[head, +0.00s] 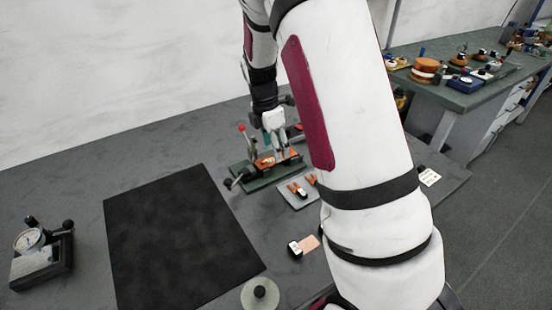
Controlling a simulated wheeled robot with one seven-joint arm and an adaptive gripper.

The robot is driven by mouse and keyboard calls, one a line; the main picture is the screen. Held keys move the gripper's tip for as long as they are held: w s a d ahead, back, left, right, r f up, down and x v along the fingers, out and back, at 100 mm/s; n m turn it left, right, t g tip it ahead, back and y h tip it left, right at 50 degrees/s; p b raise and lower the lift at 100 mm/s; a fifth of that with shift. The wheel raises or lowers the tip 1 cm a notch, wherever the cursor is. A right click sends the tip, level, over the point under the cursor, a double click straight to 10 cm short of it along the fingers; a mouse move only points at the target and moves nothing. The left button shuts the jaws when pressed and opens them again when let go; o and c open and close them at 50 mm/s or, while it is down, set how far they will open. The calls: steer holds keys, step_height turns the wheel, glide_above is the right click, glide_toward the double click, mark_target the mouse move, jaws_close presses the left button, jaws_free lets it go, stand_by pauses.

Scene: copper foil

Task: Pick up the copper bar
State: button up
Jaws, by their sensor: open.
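A copper-orange bar (265,161) shows low on the green-based fixture (245,180) near the back middle of the table, partly covered by my gripper. I take it for the copper bar, but it is small and cannot be told for certain. My gripper (281,155) points down over this fixture, its fingers at or just above the bar. The fingers are open; whether they touch the bar cannot be told. A flat copper-coloured piece (310,242) lies nearer the front beside a small black-and-white block (295,249).
A grey tray (290,201) with orange-handled items lies in front of the fixture. A black mat (180,240) covers the middle left. A dial gauge (30,238) stands far left, a round disc (260,294) at the front. My arm hides the table's right part.

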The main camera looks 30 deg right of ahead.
steer(key=shift+d+f, duration=0.2)
steer(key=shift+f, duration=1.15)
jaws_close()
steer(key=shift+w+r, duration=0.1)
steer(key=shift+r, duration=0.05)
steer(key=shift+r, duration=0.6)
step_height(320, 180, up, 2)
steer(key=shift+r, duration=0.1)
steer(key=s+d+r, duration=0.1)
steer(key=s+d, duration=0.1)
steer(key=s, duration=1.4)
steer(key=shift+d+r, duration=0.2)
steer(key=shift+d, duration=0.15)
